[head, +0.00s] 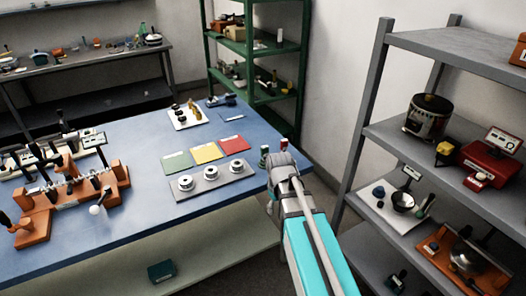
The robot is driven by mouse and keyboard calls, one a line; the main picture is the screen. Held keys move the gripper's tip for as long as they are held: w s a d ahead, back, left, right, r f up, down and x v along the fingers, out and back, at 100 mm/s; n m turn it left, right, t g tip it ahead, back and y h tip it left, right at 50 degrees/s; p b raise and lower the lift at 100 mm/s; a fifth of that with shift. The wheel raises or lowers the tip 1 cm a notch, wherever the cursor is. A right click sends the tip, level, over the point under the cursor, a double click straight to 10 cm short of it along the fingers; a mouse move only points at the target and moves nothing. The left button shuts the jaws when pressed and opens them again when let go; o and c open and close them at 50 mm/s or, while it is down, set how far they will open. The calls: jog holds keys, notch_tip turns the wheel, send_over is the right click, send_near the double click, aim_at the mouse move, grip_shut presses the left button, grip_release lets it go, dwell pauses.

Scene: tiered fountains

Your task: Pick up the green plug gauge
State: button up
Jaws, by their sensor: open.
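A small green plug gauge (263,155) stands upright near the right end of the blue-topped table (130,212). A similar red gauge (284,145) stands just behind and to its right. My gripper (271,206) is at the end of my arm, by the table's right edge, in front of the green gauge and slightly to its right in the picture. It is open and seems empty. Its fingers are small and dark here, and my wrist hides part of them. My wrist overlaps the foot of the red gauge in the picture. I cannot tell the gap to the green gauge.
A grey tray (208,192) with white ring-shaped parts lies left of the gauge, with green, yellow and red cards (206,153) behind it. Orange fixtures (92,190) fill the table's left. A grey shelf (388,133) stands close on the right, a green rack (256,98) behind.

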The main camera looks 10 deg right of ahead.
aim_at(265, 147)
jog(key=w+r+n+p, duration=1.6)
jog(key=w+r+p, duration=0.2)
jog(key=w+r, duration=0.2)
jog(key=w, duration=0.2)
jog(key=shift+w+n, duration=0.35)
jog(key=shift+n, duration=0.05)
jog(key=shift+f, duration=0.15)
notch_tip(265, 147, down, 8)
jog(key=b, duration=0.8)
jog(key=shift+f, duration=0.25)
jog(key=shift+s+f+b, duration=0.1)
jog(key=shift+f+b, duration=2.5)
jog(key=shift+b, duration=0.2)
grip_shut()
